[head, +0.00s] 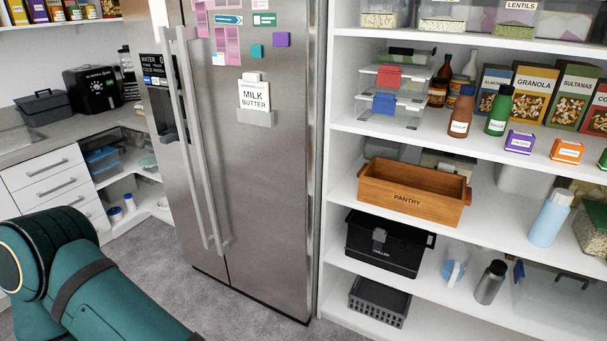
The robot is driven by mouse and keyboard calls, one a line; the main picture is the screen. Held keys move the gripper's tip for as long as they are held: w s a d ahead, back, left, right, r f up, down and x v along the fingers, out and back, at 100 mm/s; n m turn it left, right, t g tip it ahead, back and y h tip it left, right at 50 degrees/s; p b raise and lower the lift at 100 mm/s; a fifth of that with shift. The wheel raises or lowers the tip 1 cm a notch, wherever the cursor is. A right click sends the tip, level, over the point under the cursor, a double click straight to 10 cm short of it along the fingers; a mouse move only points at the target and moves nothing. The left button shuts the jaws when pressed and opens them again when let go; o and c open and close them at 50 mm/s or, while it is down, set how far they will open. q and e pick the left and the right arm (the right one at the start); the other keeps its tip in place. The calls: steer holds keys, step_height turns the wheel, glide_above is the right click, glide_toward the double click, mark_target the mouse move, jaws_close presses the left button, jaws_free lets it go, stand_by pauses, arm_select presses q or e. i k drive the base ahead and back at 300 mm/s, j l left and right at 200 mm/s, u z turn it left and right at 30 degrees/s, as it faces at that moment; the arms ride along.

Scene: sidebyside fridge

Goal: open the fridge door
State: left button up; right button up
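The side-by-side fridge (265,170) is stainless steel and stands upright in the middle of the head view. Its wide right door and narrow left door (163,100) both look shut, with a thin seam between them. Two long vertical handles run side by side near the seam: the left handle (184,140) and the right handle (203,140). A water dispenser sits in the left door, partly behind the handles. A teal arm of mine comes in at the lower left, in front of the fridge. Neither of my grippers shows in the view.
White pantry shelves (345,128) with bottles, boxes and a wooden crate (412,192) stand right of the fridge. A counter with drawers (45,180) and a black appliance (92,90) is at left. Grey carpet (240,318) lies clear before the fridge. Notes and magnets are on the right door.

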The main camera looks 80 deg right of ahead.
mark_target(261, 165)
steer(key=z, duration=2.4)
